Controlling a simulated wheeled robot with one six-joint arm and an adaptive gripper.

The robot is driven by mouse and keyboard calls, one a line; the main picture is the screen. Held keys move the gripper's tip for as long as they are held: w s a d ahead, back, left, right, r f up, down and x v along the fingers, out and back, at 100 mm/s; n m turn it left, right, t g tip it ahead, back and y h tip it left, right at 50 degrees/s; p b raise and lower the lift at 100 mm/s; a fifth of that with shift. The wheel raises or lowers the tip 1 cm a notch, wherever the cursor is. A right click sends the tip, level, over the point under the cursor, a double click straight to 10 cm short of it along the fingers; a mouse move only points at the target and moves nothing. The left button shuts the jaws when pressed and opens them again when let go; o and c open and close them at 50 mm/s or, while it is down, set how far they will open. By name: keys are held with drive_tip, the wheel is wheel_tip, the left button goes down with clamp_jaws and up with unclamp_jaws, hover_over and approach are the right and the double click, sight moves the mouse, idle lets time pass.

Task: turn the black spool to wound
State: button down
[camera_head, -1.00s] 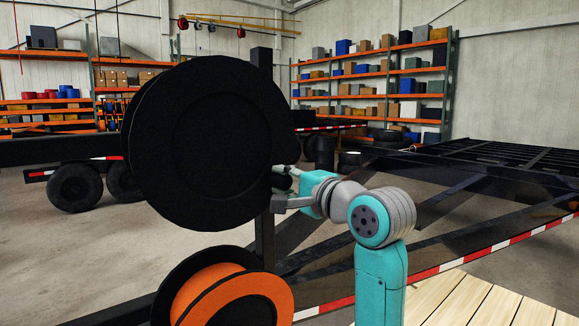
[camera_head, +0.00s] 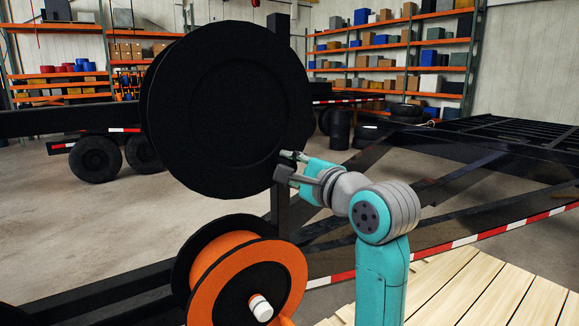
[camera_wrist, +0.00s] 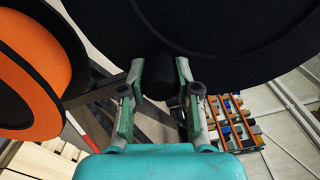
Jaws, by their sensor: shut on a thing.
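The black spool (camera_head: 225,115) is a large round disc on a dark post, above the orange spool, in the head view. Its flange fills the top of the wrist view (camera_wrist: 230,30). My gripper (camera_head: 287,168) is at the lower right edge of the black spool. In the wrist view my gripper (camera_wrist: 163,85) has its two fingers on either side of a short black knob (camera_wrist: 163,75) at the spool's rim, shut on it. The knob is hidden in the head view.
The orange spool (camera_head: 292,265) with a white hub end (camera_head: 261,308) stands just below the black spool. Dark trailer frames (camera_head: 440,160) lie behind and to the right. Light wooden planks (camera_head: 470,290) are at the lower right. Shelves line the far walls.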

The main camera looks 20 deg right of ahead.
drive_tip(key=c, duration=0.8)
unclamp_jaws()
drive_tip(key=shift+s, duration=0.1)
drive_tip(key=v, duration=1.2)
